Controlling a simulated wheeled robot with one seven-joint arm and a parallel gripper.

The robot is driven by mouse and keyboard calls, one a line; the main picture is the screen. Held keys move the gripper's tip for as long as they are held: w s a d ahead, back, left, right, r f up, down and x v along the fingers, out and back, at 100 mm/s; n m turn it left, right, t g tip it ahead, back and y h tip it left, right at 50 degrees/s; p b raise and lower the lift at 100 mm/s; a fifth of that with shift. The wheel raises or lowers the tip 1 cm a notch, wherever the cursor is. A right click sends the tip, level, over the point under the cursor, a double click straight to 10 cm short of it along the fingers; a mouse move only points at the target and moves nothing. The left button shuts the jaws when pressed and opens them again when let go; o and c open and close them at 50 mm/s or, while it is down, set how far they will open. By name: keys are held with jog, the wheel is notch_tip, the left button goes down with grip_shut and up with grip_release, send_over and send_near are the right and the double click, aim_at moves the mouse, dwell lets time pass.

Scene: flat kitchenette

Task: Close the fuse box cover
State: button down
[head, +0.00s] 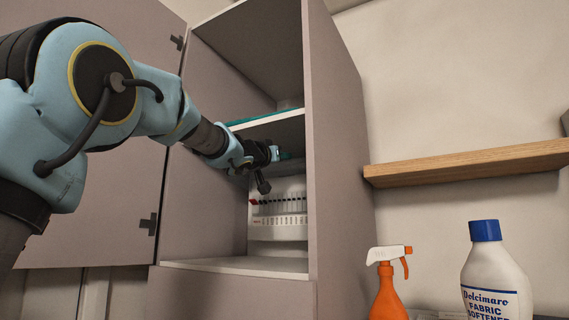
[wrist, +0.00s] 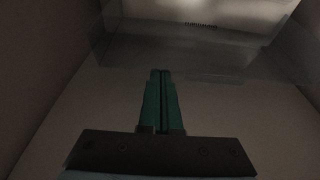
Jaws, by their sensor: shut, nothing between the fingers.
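The fuse box (head: 281,232) is a white unit with a row of dark switches and one red one, at the back of the open cabinet under a shelf. A clear, see-through panel, seemingly its cover (wrist: 150,55), stands out in the wrist view; its exact angle is hard to tell. The cover is not distinct in the head view. My gripper (head: 283,156) is inside the cabinet, just above the switches and below the shelf. In the wrist view its green fingers (wrist: 161,75) are together and empty, overlapping the panel's edge; contact cannot be told.
The cabinet's right wall (head: 338,150) and the shelf (head: 270,121) closely bound my arm. The cabinet door (head: 95,180) stands open at left. A wooden shelf (head: 470,163), orange spray bottle (head: 388,295) and softener bottle (head: 492,275) are at right, outside the cabinet.

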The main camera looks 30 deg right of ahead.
notch_tip(320, 180, down, 11)
jog(key=t+h+b, duration=0.1)
jog(key=h+b, duration=0.2)
jog(key=b, duration=1.8)
jog(key=shift+s+a+t, duration=0.15)
jog(key=shift+a+t, duration=0.05)
jog(key=shift+t, duration=0.2)
